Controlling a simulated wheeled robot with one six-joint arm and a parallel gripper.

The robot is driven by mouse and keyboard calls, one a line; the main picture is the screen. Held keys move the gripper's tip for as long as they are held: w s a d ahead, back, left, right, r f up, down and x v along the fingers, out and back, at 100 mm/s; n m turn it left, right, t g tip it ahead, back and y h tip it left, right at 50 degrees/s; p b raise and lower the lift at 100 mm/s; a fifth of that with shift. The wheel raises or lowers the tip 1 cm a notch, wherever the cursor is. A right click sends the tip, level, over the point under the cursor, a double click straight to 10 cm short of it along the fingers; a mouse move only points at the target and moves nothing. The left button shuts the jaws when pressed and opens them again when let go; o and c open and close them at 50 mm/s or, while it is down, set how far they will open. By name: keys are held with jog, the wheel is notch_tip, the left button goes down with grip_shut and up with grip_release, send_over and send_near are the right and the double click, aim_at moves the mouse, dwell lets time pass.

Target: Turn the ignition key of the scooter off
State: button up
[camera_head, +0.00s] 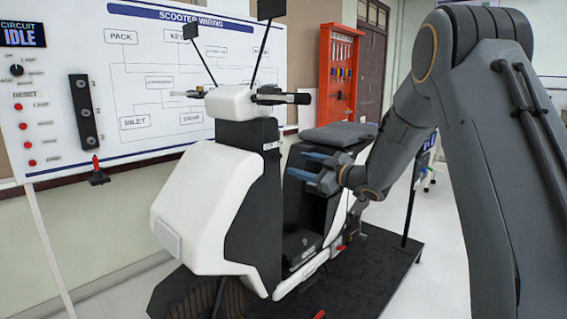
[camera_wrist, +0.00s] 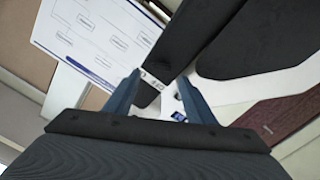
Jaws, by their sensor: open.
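The white and black scooter (camera_head: 215,195) stands upright on a dark platform, its handlebar at the top. My gripper (camera_head: 297,165) is at the scooter's open middle, in front of the seat and behind the dark front column (camera_head: 252,190). Its two blue fingers are apart, with nothing seen between them, and point left toward the column. In the wrist view the open fingers (camera_wrist: 160,84) frame a dark scooter part with a small pale label or fitting (camera_wrist: 152,80). I cannot clearly make out the ignition key or its position in either view.
A seat (camera_head: 340,134) lies close above my gripper. A scooter wiring board (camera_head: 150,75) with a "CIRCUIT IDLE" display (camera_head: 22,34) stands behind at left. A red tool cabinet (camera_head: 340,72) stands at the back. The dark platform (camera_head: 375,270) has bare room at right.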

aim_at(279, 158)
jog(key=shift+y, duration=0.3)
jog(key=p+x, duration=0.1)
jog(key=x, duration=0.7)
jog(key=shift+s+a, duration=0.15)
jog(key=c, duration=1)
